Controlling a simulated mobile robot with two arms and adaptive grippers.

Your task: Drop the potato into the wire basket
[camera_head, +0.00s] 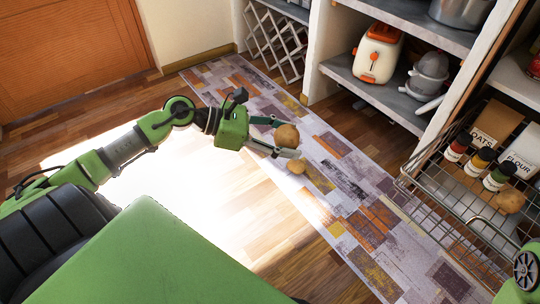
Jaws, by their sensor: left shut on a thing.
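My left gripper (282,138) is held out over the patterned rug, its fingers shut on a brown potato (288,136) at their tips. The wire basket (448,212) is at the right, well apart from my left gripper. Another potato (510,201) is in the basket, near its front. My right gripper is out of view; only a green part of my right arm shows at the bottom right corner.
The basket also holds several small jars (478,160), an oats bag (496,122) and a flour bag (522,150). Behind it, shelves hold a toaster (377,54), a grey appliance (428,78) and a pot (462,12). The rug (345,190) between gripper and basket is clear.

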